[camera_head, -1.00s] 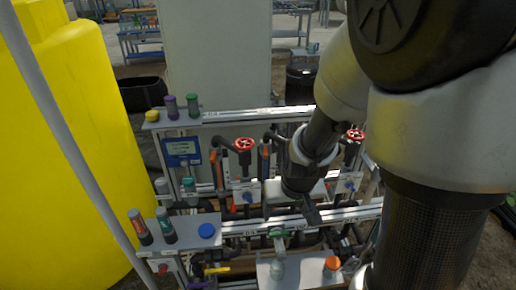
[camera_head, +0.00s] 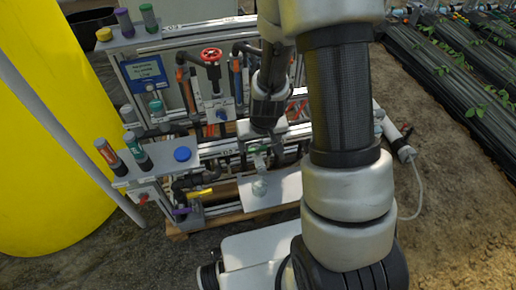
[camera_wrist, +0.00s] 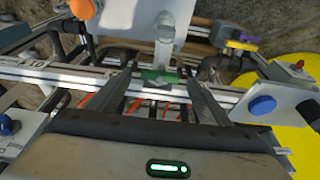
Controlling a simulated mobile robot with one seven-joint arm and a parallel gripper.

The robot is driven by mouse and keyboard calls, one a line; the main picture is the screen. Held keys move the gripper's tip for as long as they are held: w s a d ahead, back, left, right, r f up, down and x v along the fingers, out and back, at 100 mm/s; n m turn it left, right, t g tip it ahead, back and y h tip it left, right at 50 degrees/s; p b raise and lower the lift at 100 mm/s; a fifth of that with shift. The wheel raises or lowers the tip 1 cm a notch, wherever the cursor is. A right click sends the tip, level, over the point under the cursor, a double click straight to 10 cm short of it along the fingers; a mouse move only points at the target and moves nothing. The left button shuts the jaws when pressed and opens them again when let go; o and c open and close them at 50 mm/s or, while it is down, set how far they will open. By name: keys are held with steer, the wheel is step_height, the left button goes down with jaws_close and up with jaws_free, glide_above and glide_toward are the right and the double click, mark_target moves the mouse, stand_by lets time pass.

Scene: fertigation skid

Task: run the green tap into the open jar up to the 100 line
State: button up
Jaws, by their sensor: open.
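The green tap handle (camera_wrist: 158,76) shows between my two open fingers in the wrist view; I cannot tell whether they touch it. My gripper (camera_wrist: 160,72) is open and pointed down at the tap. In the head view my gripper (camera_head: 258,150) is at the front rail and mostly covers the tap. The open jar (camera_wrist: 166,32) looks clear or pale and stands upright on a white plate, just beyond the tap. The jar also shows in the head view (camera_head: 260,188). Its 100 line and any liquid level are too small to make out.
An orange cap (camera_wrist: 83,9) lies on the white plate. A blue cap (camera_head: 182,154) sits on the left shelf beside labelled bottles (camera_head: 106,150). A red handwheel (camera_head: 211,55) and a yellow lever (camera_head: 199,193) are on the skid. A yellow tank (camera_head: 45,130) stands at left.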

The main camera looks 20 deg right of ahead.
steer(key=shift+w+f, duration=0.25)
steer(key=shift+f, duration=0.4)
